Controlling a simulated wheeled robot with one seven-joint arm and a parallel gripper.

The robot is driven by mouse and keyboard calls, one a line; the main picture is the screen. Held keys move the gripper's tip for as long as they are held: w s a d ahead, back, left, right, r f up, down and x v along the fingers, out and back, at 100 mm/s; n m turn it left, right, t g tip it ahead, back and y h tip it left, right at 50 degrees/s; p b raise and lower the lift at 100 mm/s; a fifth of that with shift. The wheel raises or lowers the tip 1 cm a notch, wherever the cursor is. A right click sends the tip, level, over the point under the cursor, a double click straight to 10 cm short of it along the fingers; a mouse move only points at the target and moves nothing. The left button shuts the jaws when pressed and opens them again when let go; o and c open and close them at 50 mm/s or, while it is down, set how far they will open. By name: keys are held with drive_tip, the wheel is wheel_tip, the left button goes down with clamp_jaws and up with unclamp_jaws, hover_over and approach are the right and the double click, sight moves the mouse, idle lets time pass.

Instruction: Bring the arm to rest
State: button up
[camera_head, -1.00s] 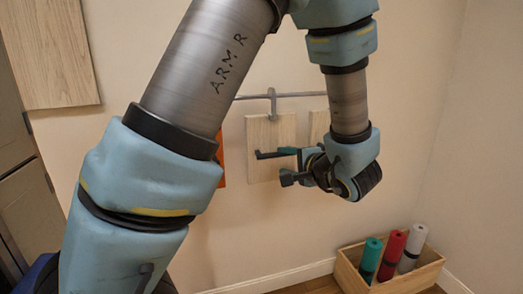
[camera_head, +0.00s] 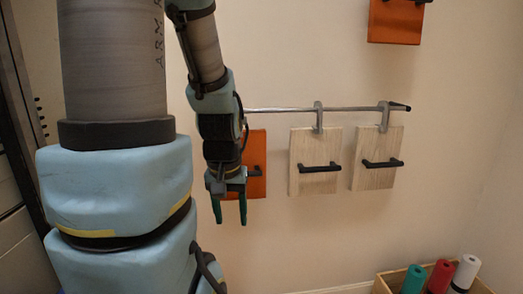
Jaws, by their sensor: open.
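My gripper (camera_head: 230,214) hangs at the end of my arm, left of the picture's middle, with its fingers pointing down. Its two dark green fingers are apart with nothing between them. It is in front of an orange board (camera_head: 256,165) with a dark handle, which it and the forearm partly cover. My upper arm fills the left side of the view.
A metal rail (camera_head: 280,109) runs along the wall. Two pale wooden boards, one in the middle (camera_head: 315,183) and one farther right (camera_head: 377,176), hang there with black handles. Another orange board (camera_head: 395,24) is higher up. A wooden crate (camera_head: 388,285) holds rolls at bottom right.

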wheel_tip(320, 180, up, 18)
drive_tip(key=p, duration=1.7)
drive_tip(key=shift+f, duration=0.15)
